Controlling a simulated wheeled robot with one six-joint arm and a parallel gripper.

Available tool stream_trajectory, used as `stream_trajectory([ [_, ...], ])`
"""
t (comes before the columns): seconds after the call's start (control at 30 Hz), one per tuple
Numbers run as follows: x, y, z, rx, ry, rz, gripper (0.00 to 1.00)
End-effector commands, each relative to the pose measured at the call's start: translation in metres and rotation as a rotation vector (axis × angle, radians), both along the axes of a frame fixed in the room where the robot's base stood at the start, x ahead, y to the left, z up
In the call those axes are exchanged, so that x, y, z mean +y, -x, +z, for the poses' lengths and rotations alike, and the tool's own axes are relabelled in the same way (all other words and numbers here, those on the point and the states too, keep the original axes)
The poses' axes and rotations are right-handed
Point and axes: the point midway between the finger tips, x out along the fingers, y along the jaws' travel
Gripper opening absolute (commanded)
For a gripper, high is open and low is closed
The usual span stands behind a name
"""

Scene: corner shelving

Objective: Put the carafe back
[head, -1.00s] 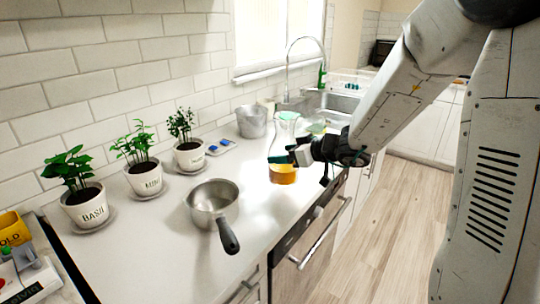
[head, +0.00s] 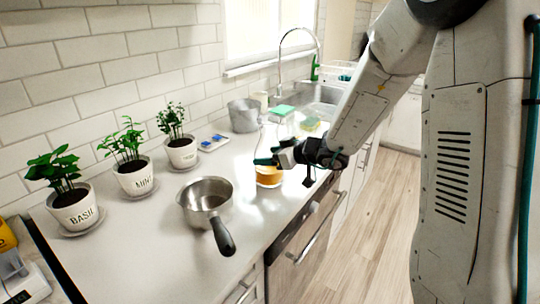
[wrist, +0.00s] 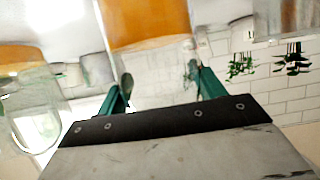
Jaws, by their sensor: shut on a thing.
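The carafe (head: 269,173) is clear glass with amber liquid in its lower part. It stands upright at the front part of the white counter in the head view; I cannot tell whether its base touches the counter. My gripper (head: 276,157) reaches in from the right and is shut on the carafe's middle. In the wrist view, where the scene appears upside down, the carafe (wrist: 147,25) is between the two green fingers (wrist: 160,92), its amber liquid toward the top.
A steel saucepan (head: 205,193) with a black handle is left of the carafe. Three potted herbs, including the basil (head: 73,207), line the wall. A grey bucket (head: 243,115) and blue-marked tray (head: 213,142) stand behind. Sponges (head: 311,124) lie near the sink (head: 325,98).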

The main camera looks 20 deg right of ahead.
Motion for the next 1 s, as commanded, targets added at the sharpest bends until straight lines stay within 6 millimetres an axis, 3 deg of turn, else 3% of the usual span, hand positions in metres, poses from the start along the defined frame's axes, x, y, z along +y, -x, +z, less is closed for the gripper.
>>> stream_trajectory([
  [0.03, 0.000, 0.000, -0.001, -0.001, -0.001, 0.001, 0.13],
  [0.07, 0.000, 0.000, -0.002, 0.002, 0.000, 0.001, 0.74],
  [0.1, 0.001, 0.000, -0.002, 0.002, 0.000, 0.001, 0.85],
  [0.13, 0.001, 0.000, -0.002, 0.002, 0.000, 0.001, 0.90],
  [0.53, -0.003, 0.005, 0.004, -0.001, 0.001, 0.000, 0.90],
  [1.0, -0.053, 0.073, 0.040, -0.001, 0.000, -0.002, 0.90],
])
